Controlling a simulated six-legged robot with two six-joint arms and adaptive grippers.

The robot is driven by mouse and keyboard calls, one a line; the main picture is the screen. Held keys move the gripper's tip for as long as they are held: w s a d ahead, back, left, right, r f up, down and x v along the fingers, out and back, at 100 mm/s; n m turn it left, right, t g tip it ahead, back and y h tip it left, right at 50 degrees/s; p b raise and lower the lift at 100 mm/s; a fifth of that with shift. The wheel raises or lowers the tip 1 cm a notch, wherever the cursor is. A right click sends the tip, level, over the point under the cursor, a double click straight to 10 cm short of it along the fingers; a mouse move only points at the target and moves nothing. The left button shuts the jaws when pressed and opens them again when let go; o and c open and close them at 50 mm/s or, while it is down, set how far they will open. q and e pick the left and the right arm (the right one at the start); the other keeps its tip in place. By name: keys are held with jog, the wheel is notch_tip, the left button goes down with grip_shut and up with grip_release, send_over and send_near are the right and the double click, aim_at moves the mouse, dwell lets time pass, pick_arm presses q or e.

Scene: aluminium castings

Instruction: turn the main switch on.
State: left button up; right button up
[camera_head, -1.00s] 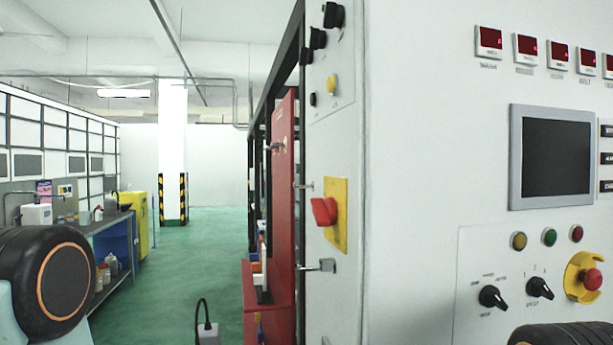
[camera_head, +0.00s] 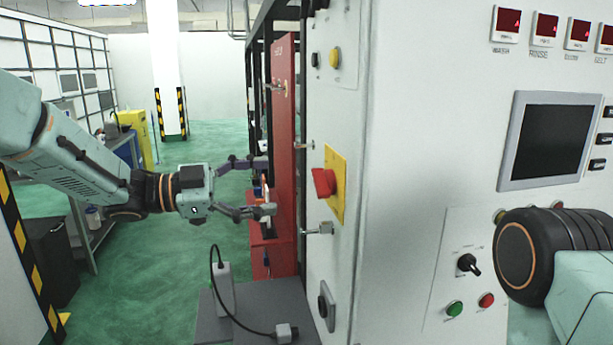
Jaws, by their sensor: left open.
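The main switch (camera_head: 324,182) is a red rotary handle on a yellow plate (camera_head: 338,200), on the narrow side face of the white cabinet. My left gripper (camera_head: 268,187) is open and empty, left of the switch and apart from it. Its two fingers point right, one above the other, in front of the red panel. My right arm shows at the lower right, in front of the cabinet's front face; its gripper is out of view.
Metal latches (camera_head: 318,229) stick out from the cabinet's side edge below the switch. A red panel (camera_head: 284,150) stands behind my left fingers. A grey box with a cable (camera_head: 224,290) stands below. The front face carries a dark screen (camera_head: 549,141), buttons and a black knob (camera_head: 469,264).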

aim_at(314, 182)
pick_arm(q)
jog(key=shift+g, duration=0.3)
jog(key=x, duration=0.2)
jog(key=p+x, duration=0.1)
jog(key=x, duration=0.4)
jog(key=shift+s+r, duration=0.1)
jog(key=shift+s, duration=0.3)
jog(key=shift+w+d+p, duration=0.2)
jog(key=shift+d+p, duration=0.1)
jog(key=shift+d, duration=0.05)
jog(key=shift+w+d, duration=0.2)
jog(key=shift+w, duration=0.05)
jog(key=shift+s+a, duration=0.1)
